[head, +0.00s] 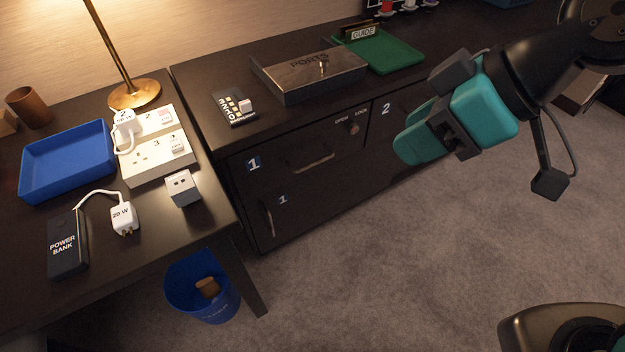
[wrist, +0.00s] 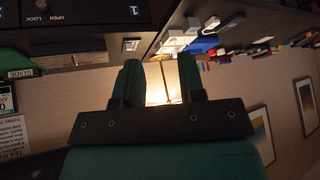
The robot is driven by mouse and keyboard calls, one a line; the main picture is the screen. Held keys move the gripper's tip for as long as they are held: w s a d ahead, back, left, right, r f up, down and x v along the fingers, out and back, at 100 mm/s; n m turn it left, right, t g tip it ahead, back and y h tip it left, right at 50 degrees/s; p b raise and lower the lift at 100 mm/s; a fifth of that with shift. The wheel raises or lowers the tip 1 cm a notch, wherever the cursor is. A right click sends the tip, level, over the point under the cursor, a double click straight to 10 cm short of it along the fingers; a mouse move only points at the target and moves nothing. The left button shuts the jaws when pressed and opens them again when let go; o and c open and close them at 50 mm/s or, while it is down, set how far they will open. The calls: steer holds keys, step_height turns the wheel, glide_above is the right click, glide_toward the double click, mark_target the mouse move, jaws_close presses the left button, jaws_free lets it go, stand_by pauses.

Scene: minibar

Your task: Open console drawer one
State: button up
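Console drawer one (head: 285,150) is the dark upper drawer front with a blue "1" label, and it looks shut. Its bar handle (head: 310,160) is on the front. A small knob (head: 354,128) sits at its upper right beneath the words OPEN and LOCK; its exact setting is too small to tell. My gripper (head: 408,128) is open and empty, with teal fingers, to the right of the knob and in front of the section marked 2. In the wrist view the fingers (wrist: 160,75) stand apart, with the drawer front (wrist: 90,12) at the upper left.
A lower door (head: 282,222) marked 1 has a vertical handle. A metal box (head: 310,75), a keypad-like block (head: 234,108) and a green tray (head: 385,52) are on the console top. A desk with a blue tray (head: 65,160) stands left, above a blue bin (head: 202,288).

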steer(key=w+a+f+n+t+y+b, duration=0.1)
steer(key=w+a+f+n+t+b, duration=0.25)
steer(key=f+b, duration=0.65)
steer(key=w+a+f+n+t+y+b, duration=0.15)
steer(key=w+f+n+b, duration=0.4)
steer(key=f, duration=0.65)
steer(key=n+t+b, duration=0.4)
steer(key=t+b, duration=0.2)
steer(key=b, duration=0.8)
glide_toward(315, 163)
steer(key=p+x, duration=0.1)
steer(key=x, duration=0.6)
steer(key=p+x, duration=0.1)
steer(key=x, duration=0.2)
steer(key=shift+w+f+p, duration=0.25)
steer(key=shift+f+p, duration=0.05)
jaws_close()
